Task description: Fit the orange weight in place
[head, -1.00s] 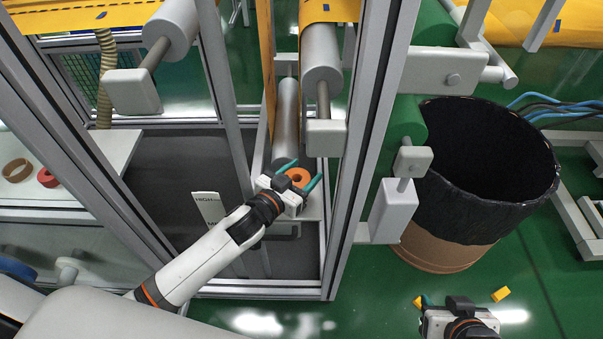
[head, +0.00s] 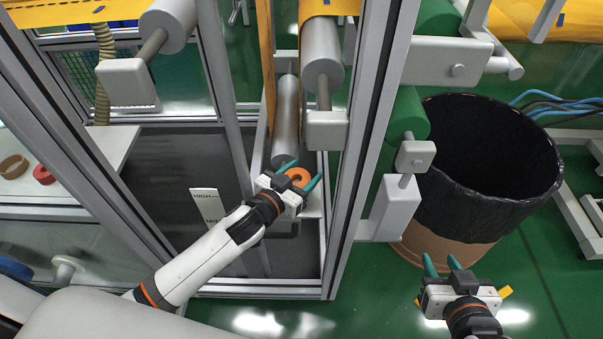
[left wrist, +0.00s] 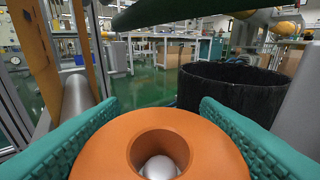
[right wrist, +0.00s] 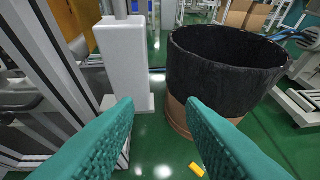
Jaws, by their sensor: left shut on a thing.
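The orange weight (head: 299,177) is a thick ring with a central hole. My left gripper (head: 301,175) is shut on the orange weight inside the machine frame, just below a grey roller. In the left wrist view the weight (left wrist: 105,155) sits between the two teal fingers, and a rounded pale end shows inside its hole. I cannot tell how far the weight sits over that pale end. My right gripper (head: 443,264) is open and empty in front of the bin, with its fingers apart in the right wrist view (right wrist: 160,110).
A black-lined bin (head: 480,215) stands at the right. Aluminium posts (head: 363,150) flank the left arm. A shelf at the left holds a red ring (head: 43,174) and a brown ring (head: 14,167). A yellow piece (right wrist: 196,169) lies on the green floor.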

